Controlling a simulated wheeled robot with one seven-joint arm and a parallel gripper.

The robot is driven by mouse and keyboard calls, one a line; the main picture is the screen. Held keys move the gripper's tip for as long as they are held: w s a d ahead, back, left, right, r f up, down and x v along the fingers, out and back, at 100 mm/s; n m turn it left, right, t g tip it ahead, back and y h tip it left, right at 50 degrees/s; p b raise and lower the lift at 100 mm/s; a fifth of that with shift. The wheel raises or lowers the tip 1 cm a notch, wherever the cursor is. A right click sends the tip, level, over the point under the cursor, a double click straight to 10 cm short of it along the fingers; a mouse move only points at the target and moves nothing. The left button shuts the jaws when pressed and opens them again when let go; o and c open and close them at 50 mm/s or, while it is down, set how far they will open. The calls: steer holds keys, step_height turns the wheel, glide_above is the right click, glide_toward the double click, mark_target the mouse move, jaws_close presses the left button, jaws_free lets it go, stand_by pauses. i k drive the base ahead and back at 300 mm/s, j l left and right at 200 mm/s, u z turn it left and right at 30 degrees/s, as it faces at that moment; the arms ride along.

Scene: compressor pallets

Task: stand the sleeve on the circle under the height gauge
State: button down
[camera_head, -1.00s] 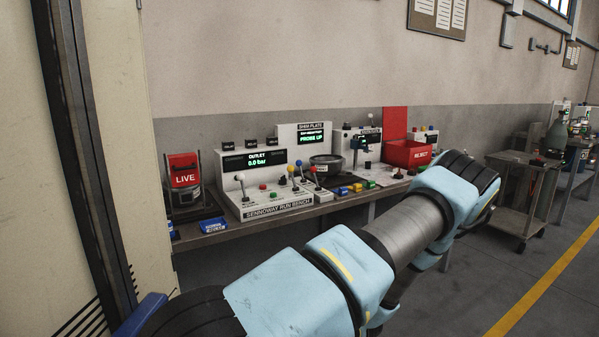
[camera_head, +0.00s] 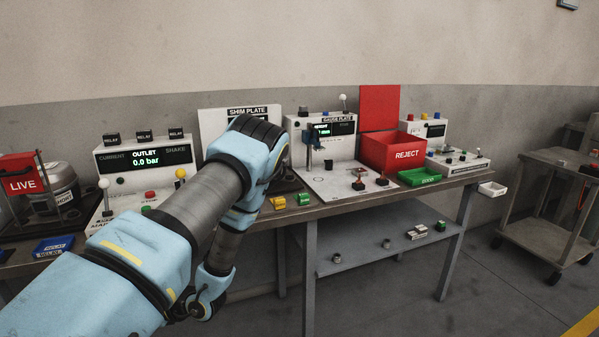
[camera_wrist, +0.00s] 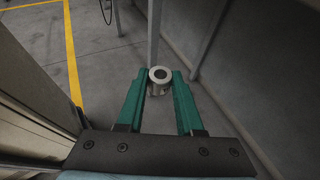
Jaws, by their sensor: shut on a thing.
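The sleeve (camera_wrist: 160,86) is a short grey metal ring with a dark bore. In the wrist view it sits between the green fingertips of my gripper (camera_wrist: 160,78), which is shut on it, with floor and a bench leg beyond. In the head view my arm hangs in front of the bench, and I cannot make out the fingers or the sleeve there. The height gauge (camera_head: 317,141) stands on the white gauge plate station (camera_head: 322,186), with a small lit display behind it. The circle under it is too small to make out clearly.
A red REJECT bin (camera_head: 392,153) and a green tray (camera_head: 419,178) stand right of the gauge. Small dark-knobbed parts (camera_head: 359,184) lie on the plate's right side. My arm covers part of the shim plate station (camera_head: 240,112). A lower shelf (camera_head: 375,252) holds several small parts.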

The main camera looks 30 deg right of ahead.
mark_target(318, 180)
steer(key=l, duration=0.45)
steer(key=k+l, duration=0.15)
steer(key=l, duration=0.8)
steer(key=k+l+u, duration=0.1)
steer(key=l, duration=0.4)
steer(key=k+l, duration=0.1)
steer(key=l, duration=0.35)
